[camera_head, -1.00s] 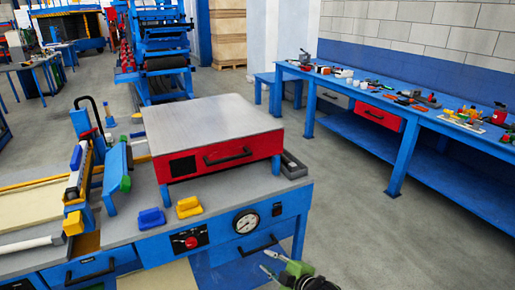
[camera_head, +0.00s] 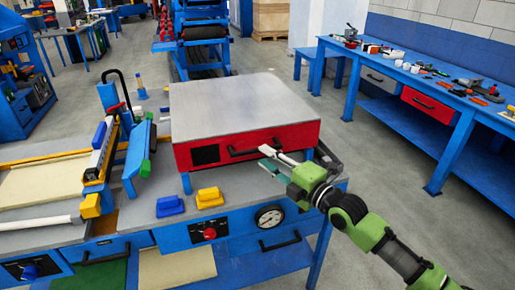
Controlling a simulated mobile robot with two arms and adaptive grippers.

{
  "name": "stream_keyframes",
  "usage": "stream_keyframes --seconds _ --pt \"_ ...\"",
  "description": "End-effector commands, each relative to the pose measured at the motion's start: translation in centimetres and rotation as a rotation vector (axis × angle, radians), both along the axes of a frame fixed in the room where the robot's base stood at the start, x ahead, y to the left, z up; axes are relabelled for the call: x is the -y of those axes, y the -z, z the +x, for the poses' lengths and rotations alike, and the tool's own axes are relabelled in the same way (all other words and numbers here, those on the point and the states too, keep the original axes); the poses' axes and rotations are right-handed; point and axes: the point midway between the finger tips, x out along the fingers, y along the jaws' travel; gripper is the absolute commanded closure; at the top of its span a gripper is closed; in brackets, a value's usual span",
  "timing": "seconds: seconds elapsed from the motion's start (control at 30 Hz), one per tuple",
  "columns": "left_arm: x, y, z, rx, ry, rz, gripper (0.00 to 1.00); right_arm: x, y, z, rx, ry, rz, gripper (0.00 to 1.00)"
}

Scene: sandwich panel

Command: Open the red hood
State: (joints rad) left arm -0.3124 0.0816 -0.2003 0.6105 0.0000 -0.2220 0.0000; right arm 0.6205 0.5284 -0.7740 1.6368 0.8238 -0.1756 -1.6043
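The red hood (camera_head: 225,150) is a box with a flat grey metal top, and it sits closed on the workbench (camera_head: 240,186). A black bar handle (camera_head: 250,150) runs across its red front, right of a dark panel. My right gripper (camera_head: 264,157) comes in from the lower right, in front of the hood near the right end of the handle. Its two fingers are spread apart with nothing between them. I cannot tell whether a finger touches the handle. My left gripper is not in view.
A blue clamp block (camera_head: 170,206) and a yellow one (camera_head: 209,198) lie on the bench in front of the hood. A gauge (camera_head: 270,217) and a red knob (camera_head: 210,233) are on the bench front. A blue side table with tools (camera_head: 425,80) stands at the right.

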Motion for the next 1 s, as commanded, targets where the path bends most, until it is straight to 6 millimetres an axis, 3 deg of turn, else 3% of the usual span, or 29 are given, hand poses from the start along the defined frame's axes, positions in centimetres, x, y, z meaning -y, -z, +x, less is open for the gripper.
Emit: stream_keyframes --seconds 0.27,0.67,0.7,0.8,1.0 --pt "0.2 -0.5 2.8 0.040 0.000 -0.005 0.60 -2.7 0.0 3.2 -0.001 0.001 0.001 0.74" --pt "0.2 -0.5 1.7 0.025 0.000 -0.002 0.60 -3.2 0.1 3.8 -0.001 0.001 0.000 0.74" --pt "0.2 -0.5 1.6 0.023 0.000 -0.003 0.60 -3.2 0.1 3.8 -0.001 0.001 0.000 0.77" --pt "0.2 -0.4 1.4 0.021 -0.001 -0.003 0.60 -3.2 0.1 3.8 -0.001 0.001 0.000 1.00" --pt "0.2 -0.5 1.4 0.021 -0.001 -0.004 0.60 -3.2 0.0 3.8 -0.001 0.001 0.000 1.00"
